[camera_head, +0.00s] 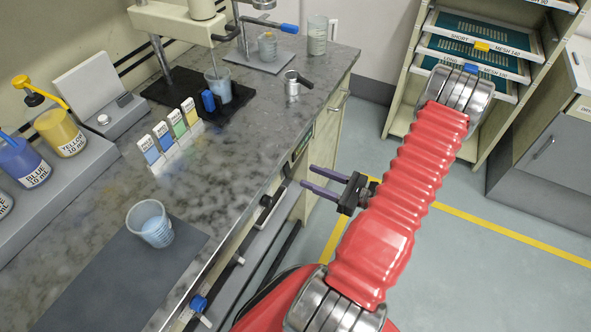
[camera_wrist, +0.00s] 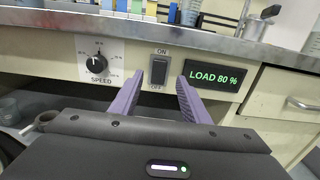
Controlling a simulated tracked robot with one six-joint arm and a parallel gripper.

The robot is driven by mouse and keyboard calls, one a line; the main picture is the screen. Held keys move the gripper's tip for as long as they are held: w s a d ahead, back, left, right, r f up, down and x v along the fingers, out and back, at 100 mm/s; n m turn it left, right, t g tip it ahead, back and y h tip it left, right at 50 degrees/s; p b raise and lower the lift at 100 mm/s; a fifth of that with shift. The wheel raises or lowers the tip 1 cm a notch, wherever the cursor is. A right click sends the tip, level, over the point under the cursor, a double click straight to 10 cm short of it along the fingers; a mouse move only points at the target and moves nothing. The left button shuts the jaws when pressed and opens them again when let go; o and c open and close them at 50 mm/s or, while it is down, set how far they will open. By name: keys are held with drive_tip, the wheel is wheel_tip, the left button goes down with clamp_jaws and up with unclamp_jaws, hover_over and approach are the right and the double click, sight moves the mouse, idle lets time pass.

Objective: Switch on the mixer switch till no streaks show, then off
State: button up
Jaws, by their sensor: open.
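The mixer switch (camera_wrist: 159,69) is a dark rocker on the bench's front panel, with ON above it and OFF below it. Which way it is tipped is hard to tell. My gripper (camera_wrist: 160,82) is open and empty, its two purple fingers either side of the switch in the wrist view. In the head view my gripper (camera_head: 307,176) is in front of the bench's front edge. The mixer (camera_head: 180,18) stands on the bench at the back, its shaft reaching into a clear cup (camera_head: 218,88) with pale bluish contents. Streaks are too small to tell.
A SPEED dial (camera_wrist: 96,64) is left of the switch. A display (camera_wrist: 215,78) reading LOAD 80 % is right of it. Another cup (camera_head: 150,224) of light blue stands on a dark mat (camera_head: 95,275). A metal pot (camera_head: 292,86) is near the bench edge.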

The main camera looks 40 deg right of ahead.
sight(288, 168)
drive_tip(key=shift+x, duration=3.4)
drive_tip(key=shift+c, duration=0.3)
drive_tip(key=c, duration=1)
drive_tip(key=shift+f, duration=0.2)
drive_tip(key=shift+s+f+t+y, duration=0.1)
drive_tip(key=shift+f+t+y, duration=0.2)
drive_tip(key=shift+t, duration=0.6)
drive_tip(key=shift+f+t+y, duration=0.1)
drive_tip(key=shift+t+y, duration=0.3)
drive_tip(key=shift+t, duration=0.5)
drive_tip(key=o, duration=1.1)
drive_tip(key=shift+c, duration=0.2)
